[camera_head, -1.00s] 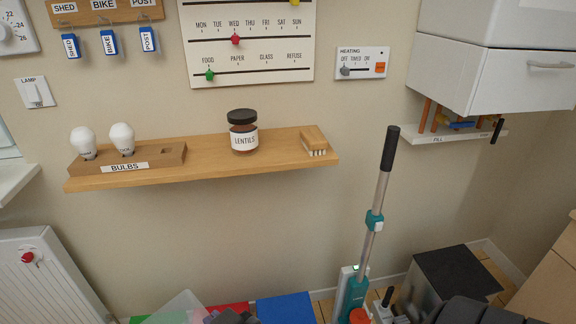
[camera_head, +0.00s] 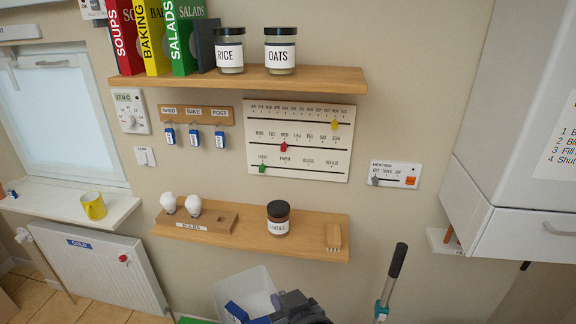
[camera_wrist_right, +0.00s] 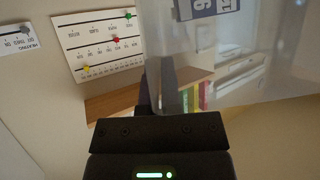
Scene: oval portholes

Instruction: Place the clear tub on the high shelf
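The clear tub (camera_head: 246,290) is at the bottom middle of the head view, below the low shelf. It is see-through and tilted, and a blue item (camera_head: 237,311) shows in or through it. My right gripper (camera_head: 290,306) is at the tub's right side. In the right wrist view its dark fingers (camera_wrist_right: 160,88) are closed on the tub's wall (camera_wrist_right: 235,60). The high shelf (camera_head: 320,79) is a wooden board at the top of the head view, well above the tub. My left gripper is not in view.
The high shelf holds several books (camera_head: 180,40), a RICE jar (camera_head: 230,50) and an OATS jar (camera_head: 280,50); its right end is bare. The low shelf (camera_head: 240,238) holds bulbs, a dark-lidded jar (camera_head: 278,217) and a brush. A white cabinet (camera_head: 500,130) juts out at right.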

